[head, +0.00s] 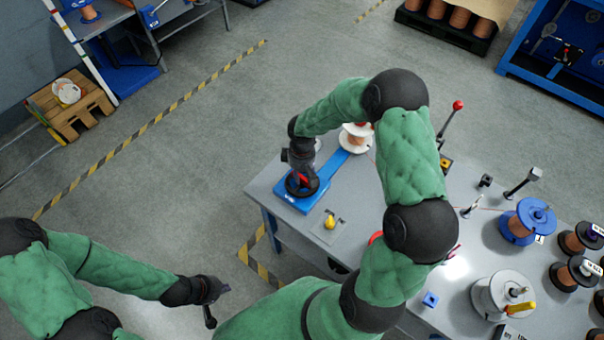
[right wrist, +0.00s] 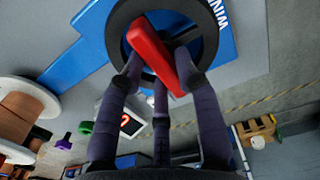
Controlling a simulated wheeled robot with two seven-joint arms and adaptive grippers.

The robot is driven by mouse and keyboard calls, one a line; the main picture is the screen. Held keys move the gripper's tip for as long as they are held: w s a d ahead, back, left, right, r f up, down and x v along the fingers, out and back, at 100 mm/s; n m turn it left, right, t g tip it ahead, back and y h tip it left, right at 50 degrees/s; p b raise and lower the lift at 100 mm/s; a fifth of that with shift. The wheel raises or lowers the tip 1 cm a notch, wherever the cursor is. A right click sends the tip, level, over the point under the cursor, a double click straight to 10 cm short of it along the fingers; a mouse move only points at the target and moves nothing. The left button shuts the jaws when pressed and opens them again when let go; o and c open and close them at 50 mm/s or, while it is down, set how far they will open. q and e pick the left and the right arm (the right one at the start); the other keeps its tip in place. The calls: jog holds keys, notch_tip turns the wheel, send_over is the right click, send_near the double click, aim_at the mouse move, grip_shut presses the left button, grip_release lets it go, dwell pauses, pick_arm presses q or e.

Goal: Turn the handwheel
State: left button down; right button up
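The handwheel (head: 293,189) is a black ring with a red bar across it, on a blue base at the table's left corner. It fills the top of the right wrist view (right wrist: 116,30), with the red bar (right wrist: 152,48) running diagonally. My right gripper (head: 303,178) is over the wheel from above. In the right wrist view its dark fingers (right wrist: 160,65) reach inside the ring and close in on both sides of the red bar; exact contact is hard to see. My left gripper (head: 217,303) hangs off the table at lower left, empty, its fingers apart.
The grey table (head: 352,188) carries a white spool (head: 355,137), a yellow knob (head: 330,222), a red-knobbed lever (head: 457,106), a blue spool (head: 528,219) and several dark spools on the right. A pallet (head: 72,105) stands far left.

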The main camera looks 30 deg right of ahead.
grip_shut()
jog(key=shift+f+m+b, duration=0.1)
jog(key=shift+m+b, duration=0.8)
jog(key=shift+m, duration=0.3)
jog(key=m+b, duration=0.2)
jog(key=m, duration=0.1)
jog(key=shift+s+d+m, duration=0.1)
jog(key=shift+m, duration=0.2)
jog(key=m+b, duration=0.2)
jog(key=m, duration=0.2)
jog(key=shift+s, duration=0.1)
jog(key=shift+s+m+b, duration=0.15)
jog(key=shift+m+b, duration=0.6)
jog(key=shift+m, duration=1.55)
